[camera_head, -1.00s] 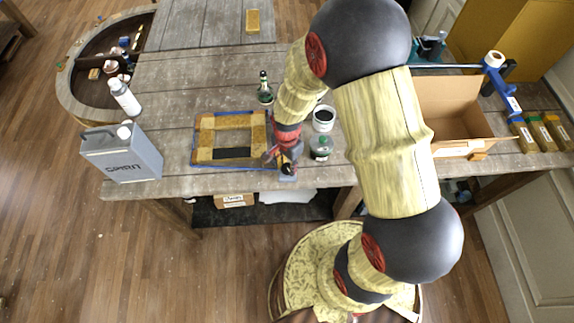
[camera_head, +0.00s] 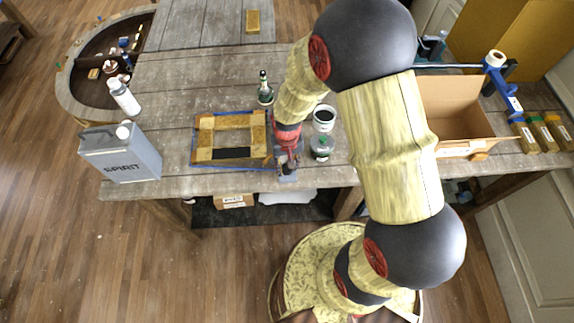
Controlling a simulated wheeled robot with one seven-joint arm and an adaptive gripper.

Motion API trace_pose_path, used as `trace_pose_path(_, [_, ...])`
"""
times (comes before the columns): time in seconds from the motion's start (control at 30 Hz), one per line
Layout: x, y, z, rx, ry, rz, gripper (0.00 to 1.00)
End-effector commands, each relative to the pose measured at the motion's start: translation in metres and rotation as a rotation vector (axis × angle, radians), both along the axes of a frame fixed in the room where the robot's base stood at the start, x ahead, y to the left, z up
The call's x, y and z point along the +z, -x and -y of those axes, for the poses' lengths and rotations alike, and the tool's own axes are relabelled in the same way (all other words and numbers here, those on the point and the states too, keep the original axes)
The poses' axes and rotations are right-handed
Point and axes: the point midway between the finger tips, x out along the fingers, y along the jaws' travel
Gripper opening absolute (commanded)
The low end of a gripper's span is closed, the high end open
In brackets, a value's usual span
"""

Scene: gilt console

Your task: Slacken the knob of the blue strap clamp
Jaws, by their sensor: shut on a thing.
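A wooden frame with a blue strap clamp (camera_head: 193,150) around its edge lies flat on the workbench. My gripper (camera_head: 287,168) is at the frame's front right corner, near the bench's front edge. It is shut on the clamp's knob, which is mostly hidden by the fingers. A grey block-like part (camera_head: 288,179) shows just below the fingertips.
A grey spirit can (camera_head: 135,160) and a white bottle (camera_head: 124,98) stand left. A dark green bottle (camera_head: 265,92), a white cup (camera_head: 324,117) and a small clear bottle (camera_head: 320,150) stand close around my arm. An open cardboard box (camera_head: 455,115) is right.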

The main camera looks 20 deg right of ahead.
Motion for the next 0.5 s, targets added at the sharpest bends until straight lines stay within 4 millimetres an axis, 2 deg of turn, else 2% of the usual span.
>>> trace_pose_path(0.5, [0.0001, -0.0007, -0.0001, 0.490, 0.000, 0.002, 0.05])
